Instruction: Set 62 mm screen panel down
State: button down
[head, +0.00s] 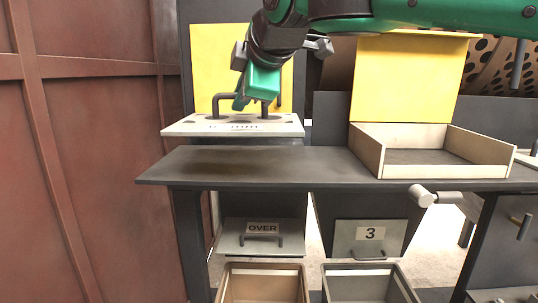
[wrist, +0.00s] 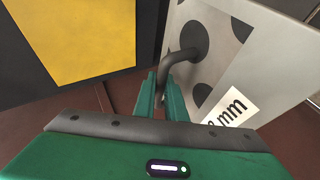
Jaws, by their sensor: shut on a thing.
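The screen panel (head: 215,126) is a pale flat plate with dark round holes and a dark bar handle on top. In the head view it is level, above the left part of the dark table (head: 250,165), with a gap and shadow under it. My gripper (head: 258,100) is above the panel, shut on its handle. In the wrist view my gripper's green fingers (wrist: 165,95) are on either side of the handle (wrist: 180,60). The panel (wrist: 225,70) there shows dark holes and a white label ending in "mm"; the label's number is cut off.
An open wooden tray (head: 370,150) stands on the table's right. Yellow panels (head: 212,60) are behind. Below are a flap marked OVER (head: 262,228), one marked 3 (head: 370,234), and two open bins (head: 262,267). A rusty wall (head: 90,150) is at left. The table between panel and tray is clear.

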aim_at(294, 118)
jog(key=w+d+f, duration=0.2)
jog(key=w, duration=0.1)
jog(key=w+d+f, duration=0.2)
jog(key=w, duration=0.1)
jog(key=w+d+f, duration=0.2)
jog(key=shift+w+d+f, duration=0.25)
jog(key=shift+w, duration=0.15)
jog(key=shift+f, duration=1.95)
jog(key=c, duration=1.8)
grip_release()
jog(key=shift+s, duration=0.1)
jog(key=v, duration=1.1)
jog(key=shift+s+d+r, duration=0.15)
jog(key=shift+s+r, duration=0.05)
jog(key=shift+s, duration=0.15)
